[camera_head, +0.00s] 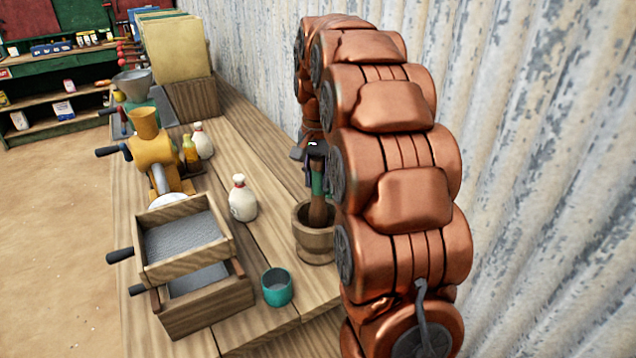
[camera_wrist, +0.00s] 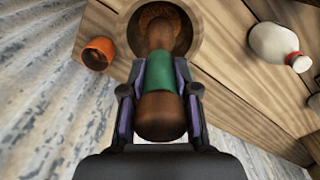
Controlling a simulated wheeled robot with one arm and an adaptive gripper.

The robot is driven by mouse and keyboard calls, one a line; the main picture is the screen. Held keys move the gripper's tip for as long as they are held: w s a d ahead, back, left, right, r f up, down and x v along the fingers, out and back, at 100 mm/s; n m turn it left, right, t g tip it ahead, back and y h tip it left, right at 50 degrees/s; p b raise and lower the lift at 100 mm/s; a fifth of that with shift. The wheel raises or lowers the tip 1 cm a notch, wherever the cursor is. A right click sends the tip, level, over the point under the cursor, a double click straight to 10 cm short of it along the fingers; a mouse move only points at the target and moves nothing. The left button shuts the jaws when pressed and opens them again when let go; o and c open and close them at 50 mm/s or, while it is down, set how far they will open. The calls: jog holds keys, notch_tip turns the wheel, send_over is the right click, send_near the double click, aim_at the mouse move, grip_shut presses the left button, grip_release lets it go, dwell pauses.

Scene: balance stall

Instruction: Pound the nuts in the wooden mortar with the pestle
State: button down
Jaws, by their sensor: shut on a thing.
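The wooden mortar (camera_head: 316,246) stands on the wooden counter, partly behind my copper arm in the head view. In the wrist view the mortar (camera_wrist: 194,45) is at the top, with brown stuff, seemingly the nuts (camera_wrist: 160,12), in its bowl. My gripper (camera_wrist: 160,95) is shut on the pestle (camera_wrist: 160,117) around its green band. The pestle (camera_head: 317,210) points down, and its lower end is inside the mortar's mouth. Whether its tip touches the nuts is hidden.
A white bottle (camera_head: 243,200) stands left of the mortar, and a teal cup (camera_head: 277,288) stands front left. A sieve box (camera_head: 185,240) and a yellow grinder (camera_head: 153,150) are farther left. An orange cup (camera_wrist: 97,53) is near the mortar. A corrugated wall (camera_head: 540,150) runs along the right.

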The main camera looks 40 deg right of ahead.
aim_at(318, 190)
jog(key=shift+f+b, duration=0.9)
jog(key=shift+f, duration=0.95)
jog(key=shift+r+p, duration=0.65)
jog(key=shift+r, duration=1.3)
jog(key=shift+r+p, duration=1.75)
jog(key=shift+r, duration=2.65)
jog(key=shift+r+p, duration=0.35)
jog(key=shift+f, duration=0.1)
